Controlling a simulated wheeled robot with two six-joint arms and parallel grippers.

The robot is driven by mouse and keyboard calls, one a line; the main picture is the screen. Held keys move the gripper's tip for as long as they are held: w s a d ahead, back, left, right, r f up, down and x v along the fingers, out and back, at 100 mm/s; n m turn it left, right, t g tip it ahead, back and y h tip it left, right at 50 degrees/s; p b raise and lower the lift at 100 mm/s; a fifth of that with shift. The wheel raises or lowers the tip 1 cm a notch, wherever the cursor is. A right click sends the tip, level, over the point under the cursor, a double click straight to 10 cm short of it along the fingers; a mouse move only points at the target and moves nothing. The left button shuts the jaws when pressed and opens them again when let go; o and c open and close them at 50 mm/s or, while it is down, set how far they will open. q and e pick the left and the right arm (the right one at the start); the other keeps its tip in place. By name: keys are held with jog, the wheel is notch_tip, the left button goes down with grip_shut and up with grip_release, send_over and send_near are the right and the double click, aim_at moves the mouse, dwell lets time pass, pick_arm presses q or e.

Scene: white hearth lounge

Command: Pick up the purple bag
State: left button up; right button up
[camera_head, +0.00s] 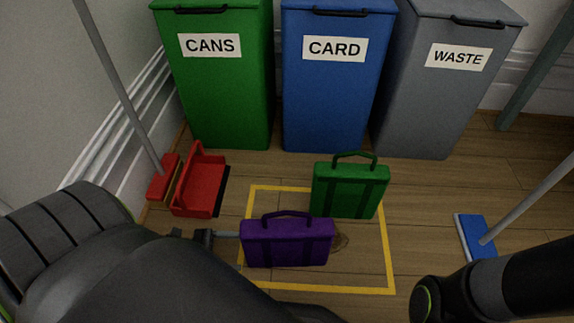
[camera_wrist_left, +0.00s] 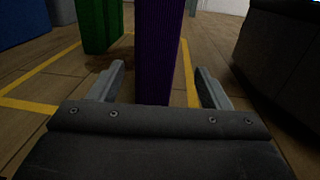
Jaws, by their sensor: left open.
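The purple bag (camera_head: 287,243) stands upright on the wooden floor inside a yellow taped square, its handle on top. In the left wrist view the bag (camera_wrist_left: 158,50) shows end-on, between and ahead of the two fingers. My left gripper (camera_head: 226,235) is at the bag's left end, low near the floor. In the left wrist view the gripper (camera_wrist_left: 160,85) is open, with a finger on each side of the bag and gaps visible. My right arm shows at the lower right; its gripper is out of view.
A green bag (camera_head: 349,190) stands just behind the purple one. Green (camera_head: 222,100), blue (camera_head: 330,105) and grey (camera_head: 425,100) bins line the wall. A red dustpan (camera_head: 200,185) is at the left, a blue mop head (camera_head: 475,236) at the right. The yellow tape (camera_head: 390,260) marks the floor.

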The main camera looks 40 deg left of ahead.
aim_at(244, 251)
pick_arm(q)
jog(key=x, duration=0.3)
jog(key=shift+w+d, duration=0.1)
jog(key=b+x, duration=0.2)
jog(key=x, duration=0.2)
jog(key=shift+w+r, duration=0.15)
jog(key=shift+w, duration=0.15)
jog(key=shift+w+d, duration=0.3)
jog(key=shift+d, duration=0.05)
jog(key=shift+r, duration=0.1)
jog(key=c, duration=1.1)
jog(key=shift+c, duration=0.7)
jog(key=shift+r, duration=0.1)
